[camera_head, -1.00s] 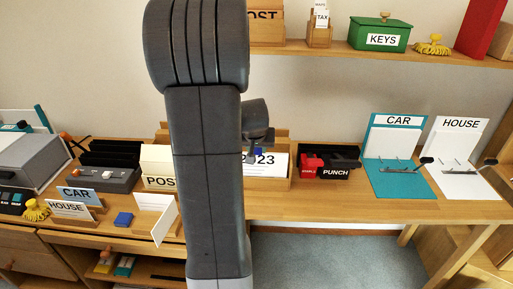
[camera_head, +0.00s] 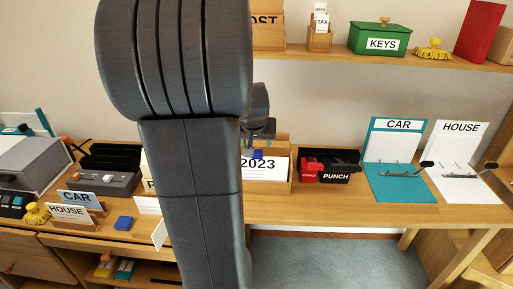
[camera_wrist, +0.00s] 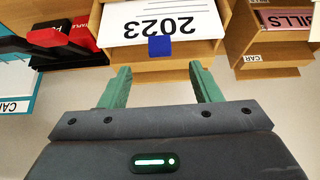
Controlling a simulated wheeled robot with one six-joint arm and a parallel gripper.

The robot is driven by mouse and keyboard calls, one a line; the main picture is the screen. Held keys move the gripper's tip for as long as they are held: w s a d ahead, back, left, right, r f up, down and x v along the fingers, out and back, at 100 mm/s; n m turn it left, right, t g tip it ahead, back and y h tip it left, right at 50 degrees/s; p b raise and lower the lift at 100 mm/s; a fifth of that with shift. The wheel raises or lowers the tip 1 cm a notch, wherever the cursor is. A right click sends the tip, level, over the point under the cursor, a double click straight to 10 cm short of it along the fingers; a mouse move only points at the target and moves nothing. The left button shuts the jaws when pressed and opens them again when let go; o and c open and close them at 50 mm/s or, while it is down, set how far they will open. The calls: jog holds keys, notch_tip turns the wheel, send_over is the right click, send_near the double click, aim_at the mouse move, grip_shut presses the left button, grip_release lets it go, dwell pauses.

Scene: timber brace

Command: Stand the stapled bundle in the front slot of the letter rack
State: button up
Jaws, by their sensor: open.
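White paper marked 2023 (camera_wrist: 165,20) lies in a wooden tray (camera_wrist: 150,66), with a small blue piece (camera_wrist: 159,46) at its near edge. The paper also shows in the head view (camera_head: 268,168). I cannot tell whether it is the stapled bundle; no staple is visible. My gripper (camera_wrist: 160,70) is open and empty, its two green fingers apart at the tray's near edge, on either side of the blue piece. In the head view my arm hides part of the desk. A wooden holder with CAR and HOUSE cards (camera_head: 68,212) stands at left; I cannot tell whether it is the letter rack.
A black PUNCH box (camera_head: 338,172) stands right of the tray, with the teal CAR board (camera_head: 395,185) and white HOUSE board (camera_head: 462,185) beyond. A shelf with a green KEYS box (camera_head: 380,38) runs above. A blue block (camera_head: 123,222) lies at the desk's left front.

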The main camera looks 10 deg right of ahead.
aim_at(257, 153)
jog(key=v, duration=0.6)
jog(key=shift+w+f, duration=0.1)
jog(key=x, duration=1.3)
jog(key=shift+d+f, duration=0.1)
jog(key=shift+f, duration=0.25)
jog(key=shift+w+r, duration=0.1)
jog(key=shift+r, duration=0.05)
